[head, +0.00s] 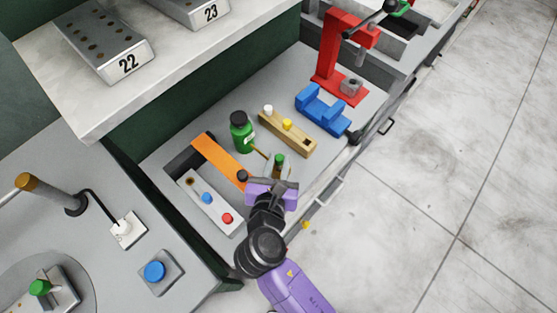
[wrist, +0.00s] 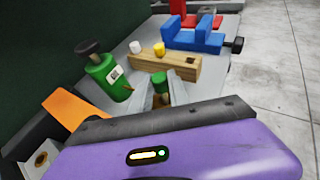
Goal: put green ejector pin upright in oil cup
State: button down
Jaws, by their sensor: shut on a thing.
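The green ejector pin (head: 279,160) has a green head and stands roughly upright between the fingers of my gripper (head: 279,177). In the wrist view, the green head (wrist: 159,79) shows between the two grey fingertips (wrist: 162,94), which are shut on the pin. The pin's lower end is hidden by the fingers, so I cannot tell whether it touches anything. A green bottle (head: 241,132) with a black cap stands to its left; it carries an OIL label in the wrist view (wrist: 107,75). I cannot pick out the oil cup with certainty.
A wooden block (head: 287,132) with a white and a yellow pin and a dark square hole lies behind my gripper. An orange bar (head: 220,157) and a pale block (head: 209,202) with blue and red knobs lie left. A blue fixture (head: 322,110) and red press (head: 335,60) stand beyond.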

jog(key=shift+f+b, duration=0.55)
jog(key=shift+f, duration=0.65)
jog(key=c, duration=1.2)
grip_release()
jog(key=shift+o, duration=0.2)
jog(key=v, duration=0.8)
jog(key=shift+b, duration=0.4)
jog(key=shift+w, duration=0.15)
